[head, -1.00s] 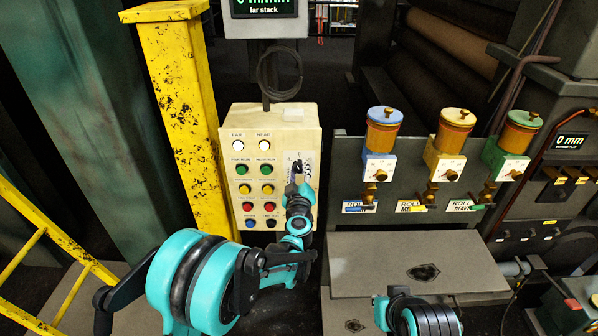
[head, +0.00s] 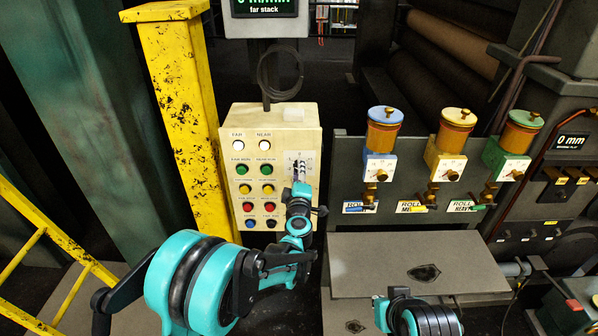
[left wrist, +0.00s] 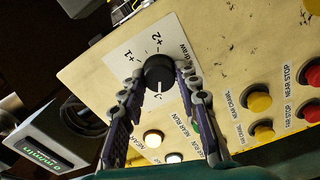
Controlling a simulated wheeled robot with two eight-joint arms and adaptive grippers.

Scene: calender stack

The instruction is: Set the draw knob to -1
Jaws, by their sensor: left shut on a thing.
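The draw knob (left wrist: 159,72) is a round black knob with a white pointer line on a white dial plate (left wrist: 125,60). My left gripper (left wrist: 160,75) has a finger on each side of it and is shut on it. In the left wrist view the pointer is toward the bottom, away from the +1 and +2 marks. The number at the pointer is not clearly readable, and the fingers hide part of the scale. In the head view my left gripper (head: 299,178) is at the dial on the cream control box (head: 285,112). My right gripper is not in view.
Colored push buttons (head: 264,170) stand in two columns left of the dial. A display marked far stack (head: 264,8) is above the box. A yellow post (head: 187,120) stands left of it. Three roll oilers (head: 380,150) stand on a grey panel at right.

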